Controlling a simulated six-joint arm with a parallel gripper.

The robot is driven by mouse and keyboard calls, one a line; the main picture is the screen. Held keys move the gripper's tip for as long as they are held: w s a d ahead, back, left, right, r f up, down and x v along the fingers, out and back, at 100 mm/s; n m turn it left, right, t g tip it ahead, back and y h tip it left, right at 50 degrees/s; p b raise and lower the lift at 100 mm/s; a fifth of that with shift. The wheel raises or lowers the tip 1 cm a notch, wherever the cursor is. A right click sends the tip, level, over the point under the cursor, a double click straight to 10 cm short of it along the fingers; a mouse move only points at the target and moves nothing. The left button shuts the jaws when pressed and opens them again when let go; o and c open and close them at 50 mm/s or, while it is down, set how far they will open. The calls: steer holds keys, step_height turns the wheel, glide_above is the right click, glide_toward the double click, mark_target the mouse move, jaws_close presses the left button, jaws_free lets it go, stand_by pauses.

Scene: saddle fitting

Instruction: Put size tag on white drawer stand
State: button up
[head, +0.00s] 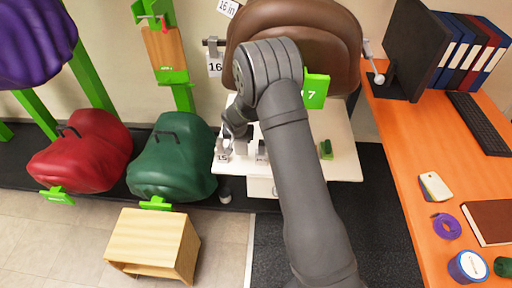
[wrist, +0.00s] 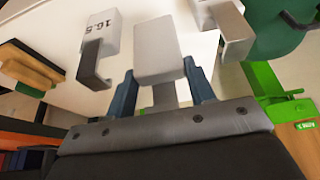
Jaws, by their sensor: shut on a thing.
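The white drawer stand (head: 340,155) is below the brown saddle in the head view; its pale top also fills much of the wrist view (wrist: 60,18). My gripper (wrist: 160,72) is shut on a white size tag (wrist: 157,45) with a grey metal clip, held between blue fingers. In the head view my gripper (head: 239,133) is over the stand's left part, largely hidden by my arm. I cannot tell whether the held tag touches the stand.
A brush (head: 326,149) lies on the stand's right. A green saddle (head: 172,160) is to the left. An orange desk (head: 415,165) is to the right.

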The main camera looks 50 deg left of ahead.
mark_target(241, 148)
steer(key=shift+f, duration=3.05)
steer(key=shift+f, duration=0.1)
steer(key=o, duration=1.3)
steer(key=v, duration=1.2)
